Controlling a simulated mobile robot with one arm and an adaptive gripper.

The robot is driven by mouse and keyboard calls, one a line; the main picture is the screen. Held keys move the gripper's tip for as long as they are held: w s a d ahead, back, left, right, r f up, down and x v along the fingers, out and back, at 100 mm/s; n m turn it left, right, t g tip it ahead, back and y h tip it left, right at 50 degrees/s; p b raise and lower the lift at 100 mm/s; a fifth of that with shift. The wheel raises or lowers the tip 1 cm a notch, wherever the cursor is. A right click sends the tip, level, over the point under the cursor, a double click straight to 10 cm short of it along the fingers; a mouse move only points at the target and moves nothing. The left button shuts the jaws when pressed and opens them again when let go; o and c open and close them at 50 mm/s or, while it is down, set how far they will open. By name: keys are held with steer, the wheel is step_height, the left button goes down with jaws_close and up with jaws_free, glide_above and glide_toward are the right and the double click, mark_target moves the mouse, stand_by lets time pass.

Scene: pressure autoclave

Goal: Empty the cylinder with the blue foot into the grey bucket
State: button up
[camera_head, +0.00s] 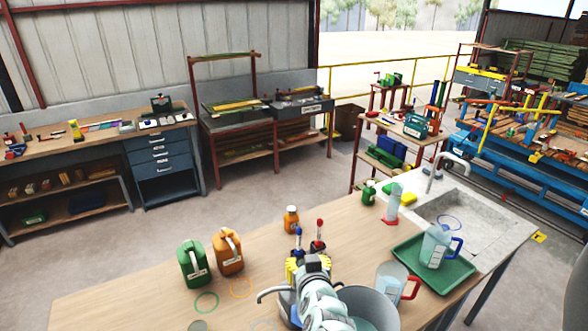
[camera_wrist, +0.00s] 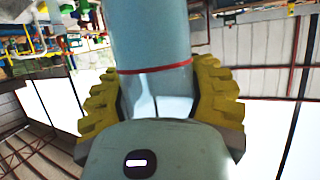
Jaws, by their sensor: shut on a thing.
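My gripper (camera_head: 307,266) is over the near part of the wooden bench in the head view. Its yellow-padded fingers are shut on a clear, pale blue cylinder (camera_wrist: 153,30) with a red band, seen between them in the wrist view. The cylinder's foot is not visible in the wrist view, so its colour cannot be told there. My wrist and arm largely hide it in the head view. The grey bucket (camera_head: 372,306) stands at the bottom of the head view, just right of my arm and partly hidden by it. Its contents cannot be made out.
A red-handled jug (camera_head: 388,273) stands close behind the bucket. A blue-handled jug (camera_head: 434,246) is on a green tray (camera_head: 462,268). A red-footed cylinder (camera_head: 392,204) stands near the sink (camera_head: 462,212). Green (camera_head: 192,264) and orange (camera_head: 228,252) jugs stand left.

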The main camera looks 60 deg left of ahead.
steer(key=w+b, duration=0.1)
steer(key=b, duration=0.1)
steer(key=shift+w+d+m+b, duration=0.15)
steer(key=shift+d+m+b, duration=0.15)
steer(key=shift+d, duration=0.1)
steer(key=shift+w+d+r+y+b, duration=0.1)
steer(key=shift+w+r+y+b, duration=0.15)
steer(key=shift+b, duration=0.5)
steer(key=shift+w+d+m+b, duration=0.15)
steer(key=shift+w+m+b, duration=0.2)
steer(key=shift+b, duration=0.35)
steer(key=shift+w+d+r+m+g+y+b, duration=0.15)
steer(key=shift+w+d+m+g+y+b, duration=0.2)
steer(key=shift+b, duration=0.85)
steer(key=shift+w+d+m+g+b, duration=0.4)
steer(key=shift+w+b, duration=0.25)
steer(key=shift+b, duration=1.5)
